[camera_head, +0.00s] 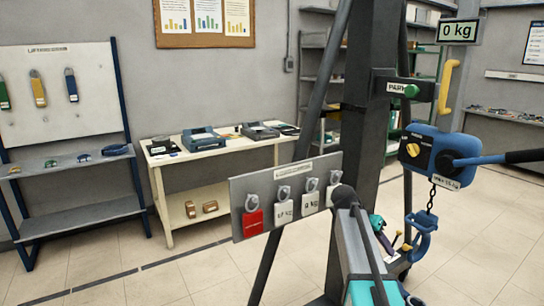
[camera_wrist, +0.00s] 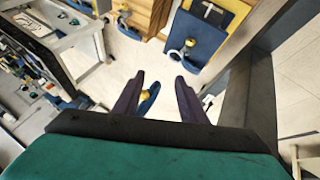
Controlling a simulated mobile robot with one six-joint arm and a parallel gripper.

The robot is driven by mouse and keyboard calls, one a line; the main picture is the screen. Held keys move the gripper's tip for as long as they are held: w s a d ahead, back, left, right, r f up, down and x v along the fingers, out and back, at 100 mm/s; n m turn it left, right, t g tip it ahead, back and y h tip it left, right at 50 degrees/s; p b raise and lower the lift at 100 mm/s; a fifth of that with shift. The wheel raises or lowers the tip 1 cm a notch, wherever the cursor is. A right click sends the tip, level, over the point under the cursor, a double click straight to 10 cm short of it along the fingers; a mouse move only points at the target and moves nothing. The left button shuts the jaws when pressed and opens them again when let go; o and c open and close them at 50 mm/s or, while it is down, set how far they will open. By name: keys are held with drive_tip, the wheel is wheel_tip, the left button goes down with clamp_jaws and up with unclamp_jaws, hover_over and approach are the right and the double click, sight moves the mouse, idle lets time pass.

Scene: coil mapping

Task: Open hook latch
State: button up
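A blue hook (camera_head: 421,240) hangs on a dark chain below the blue hoist body (camera_head: 435,155). A small yellow piece (camera_head: 406,245), probably the latch, shows at the hook's left side. My gripper (camera_head: 396,243) is just left of the hook. In the wrist view, my gripper (camera_wrist: 158,80) is open, with two dark fingers well apart. Between and beyond them lies the blue hook (camera_wrist: 152,100) with a yellow knob (camera_wrist: 146,97). The fingers appear not to be closed on it; contact cannot be told. The hook's lower part is partly hidden.
A dark post (camera_head: 370,120) stands behind my arm. A display (camera_head: 459,31) reads 0 kg. A workbench (camera_head: 220,147) stands further back. The floor at right is clear.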

drive_tip(key=s+a+f+n+g+y, duration=0.1)
drive_tip(key=s+a+f, duration=0.2)
drive_tip(key=s+f, duration=0.55)
drive_tip(key=s+a+f+n+g, duration=0.15)
drive_tip(key=s+f, duration=0.25)
drive_tip(key=f, duration=1)
drive_tip(key=s+a+f+n+g+y, duration=0.1)
drive_tip(key=s+a+f, duration=0.2)
drive_tip(key=s+f, duration=0.55)
drive_tip(key=s+a+f+n+y, duration=0.1)
drive_tip(key=s+a+f+n, duration=0.1)
drive_tip(key=s+a+f, duration=0.2)
drive_tip(key=s+a+f+n+g+y, duration=0.1)
drive_tip(key=s+a+f, duration=0.3)
drive_tip(key=s+f, duration=0.4)
drive_tip(key=s+a+f+n+g+y, duration=0.1)
drive_tip(key=s+f, duration=0.5)
drive_tip(key=s, duration=0.6)
drive_tip(key=shift+a+f+n+y, duration=0.3)
drive_tip(key=shift+a+n+y, duration=0.55)
drive_tip(key=shift+a+y, duration=0.5)
drive_tip(key=shift+a, duration=0.1)
